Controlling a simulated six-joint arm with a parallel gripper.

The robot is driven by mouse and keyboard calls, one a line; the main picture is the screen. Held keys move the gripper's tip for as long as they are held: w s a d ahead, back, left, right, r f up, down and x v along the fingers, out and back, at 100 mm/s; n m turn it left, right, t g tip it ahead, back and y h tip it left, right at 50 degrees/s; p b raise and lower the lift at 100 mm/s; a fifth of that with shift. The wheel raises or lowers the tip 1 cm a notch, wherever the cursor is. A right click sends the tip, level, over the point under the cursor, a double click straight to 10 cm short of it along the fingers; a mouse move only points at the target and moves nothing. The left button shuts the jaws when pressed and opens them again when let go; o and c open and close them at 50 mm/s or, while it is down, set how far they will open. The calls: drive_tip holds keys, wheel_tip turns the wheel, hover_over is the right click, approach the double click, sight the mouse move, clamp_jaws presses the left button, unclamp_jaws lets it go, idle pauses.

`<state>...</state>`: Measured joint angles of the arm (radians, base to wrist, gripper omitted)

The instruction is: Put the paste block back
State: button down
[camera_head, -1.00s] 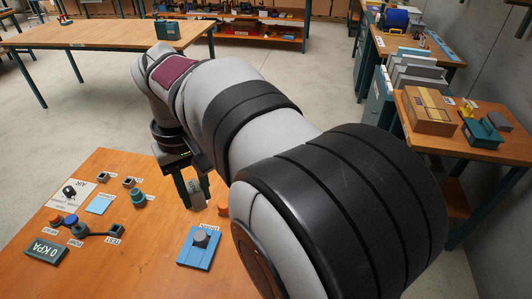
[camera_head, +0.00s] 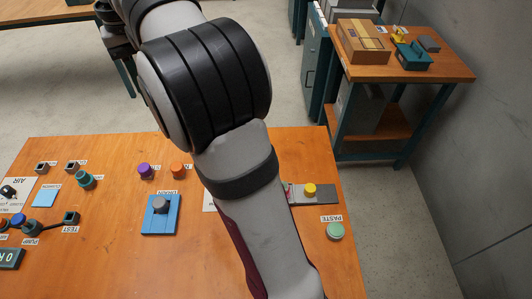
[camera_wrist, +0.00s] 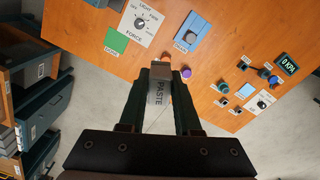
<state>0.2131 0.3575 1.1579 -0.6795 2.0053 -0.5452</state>
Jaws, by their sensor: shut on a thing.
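The paste block (camera_wrist: 158,98) is grey with the word PASTE on its face. My gripper (camera_wrist: 162,70) is shut on it, and its dark fingers stand on both sides of the block. In the wrist view they hang in front of the orange table's edge. In the head view my gripper shows only partly, at the top left, and the block cannot be made out. A PASTE label (camera_head: 331,219) lies on the table's right side, beside a pale green round piece (camera_head: 335,232).
A blue plate with a grey knob (camera_head: 160,204) lies mid-table. Purple (camera_head: 144,170) and orange (camera_head: 178,170) knobs stand behind it. A grey plate (camera_head: 324,196) with a yellow knob lies at the right, partly hidden by my arm. A side table (camera_head: 450,68) holds boxes.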

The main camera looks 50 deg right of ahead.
drive_tip(key=s+d+f+m, duration=0.1)
drive_tip(key=s+d+f, duration=0.2)
drive_tip(key=d+f, duration=0.3)
drive_tip(key=s+d+f+m, duration=0.15)
drive_tip(key=d+f, duration=0.25)
drive_tip(key=d, duration=0.4)
drive_tip(key=s+d+f+m, duration=0.1)
drive_tip(key=s+d+f, duration=0.5)
drive_tip(key=s, duration=0.3)
drive_tip(key=s+d+f+m, duration=0.2)
drive_tip(key=s+d+f, duration=0.3)
drive_tip(key=s+f, duration=0.25)
drive_tip(key=w+f, duration=0.2)
drive_tip(key=w, duration=0.1)
drive_tip(key=w+a+f, duration=0.1)
drive_tip(key=w+f, duration=0.1)
drive_tip(key=w, duration=0.2)
drive_tip(key=w+a+f, duration=0.1)
drive_tip(key=w+f, duration=0.1)
drive_tip(key=w, duration=0.1)
drive_tip(key=shift+w+a+f, duration=0.15)
drive_tip(key=shift+f, duration=2)
drive_tip(key=c, duration=0.6)
unclamp_jaws()
drive_tip(key=shift+f, duration=0.1)
